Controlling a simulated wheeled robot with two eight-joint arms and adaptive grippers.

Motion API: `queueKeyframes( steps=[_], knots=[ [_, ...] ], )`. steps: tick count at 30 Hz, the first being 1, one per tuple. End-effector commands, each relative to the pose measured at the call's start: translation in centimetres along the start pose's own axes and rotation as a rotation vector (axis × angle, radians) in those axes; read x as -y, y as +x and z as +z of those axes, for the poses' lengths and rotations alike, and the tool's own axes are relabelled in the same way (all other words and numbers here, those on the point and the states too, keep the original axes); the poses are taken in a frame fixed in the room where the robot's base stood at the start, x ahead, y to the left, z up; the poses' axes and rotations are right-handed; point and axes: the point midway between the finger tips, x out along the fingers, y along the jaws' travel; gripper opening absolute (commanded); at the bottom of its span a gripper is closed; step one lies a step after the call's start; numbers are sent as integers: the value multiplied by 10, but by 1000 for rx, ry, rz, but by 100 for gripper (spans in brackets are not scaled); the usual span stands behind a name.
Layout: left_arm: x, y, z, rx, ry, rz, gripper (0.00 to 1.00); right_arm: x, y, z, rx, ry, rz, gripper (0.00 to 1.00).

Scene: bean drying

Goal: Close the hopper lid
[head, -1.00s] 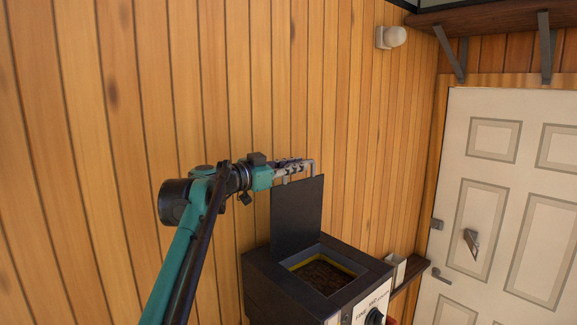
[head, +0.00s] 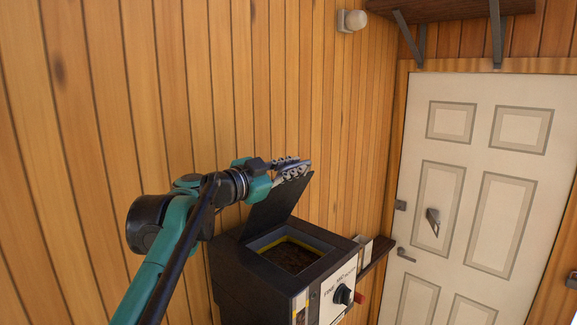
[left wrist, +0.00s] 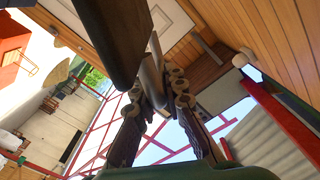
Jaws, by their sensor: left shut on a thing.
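The hopper lid (head: 279,205) is a flat dark panel standing open at the back edge of the hopper, tilted toward the opening. The hopper (head: 232,262) is a dark box with a yellow-edged square opening and dark brown contents inside. My left gripper (head: 303,169) is at the lid's upper edge, shut on the lid handle, which it mostly hides in the head view. In the left wrist view, my left gripper (left wrist: 157,98) has its fingers around the grey handle (left wrist: 152,78), beside the dark lid (left wrist: 112,40). My right gripper is not in view.
The machine's white front panel (head: 330,298) carries a black knob (head: 343,295). A wooden wall (head: 200,90) stands close behind the lid and arm. A small shelf (head: 376,257) and a white door (head: 455,180) are to the right.

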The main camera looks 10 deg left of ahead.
Motion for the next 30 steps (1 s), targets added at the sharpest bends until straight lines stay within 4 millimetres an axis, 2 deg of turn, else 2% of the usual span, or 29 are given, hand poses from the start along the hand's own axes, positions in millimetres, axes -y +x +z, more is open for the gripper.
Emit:
queueKeyframes(
  steps=[8,9,11,20,23,26,30],
  knots=[
    [0,0,0,1,-1,-1,0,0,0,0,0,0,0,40],
    [0,0,0,1,-1,-1,16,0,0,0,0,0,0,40],
    [0,0,0,1,-1,-1,32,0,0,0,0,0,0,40],
    [0,-1,0,1,-2,-1,33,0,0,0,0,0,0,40],
    [1,-6,0,1,-2,-2,33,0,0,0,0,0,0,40],
    [1,-21,1,2,-2,-3,33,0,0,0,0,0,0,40],
    [1,-52,1,3,-2,-5,33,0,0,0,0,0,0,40]
  ],
)
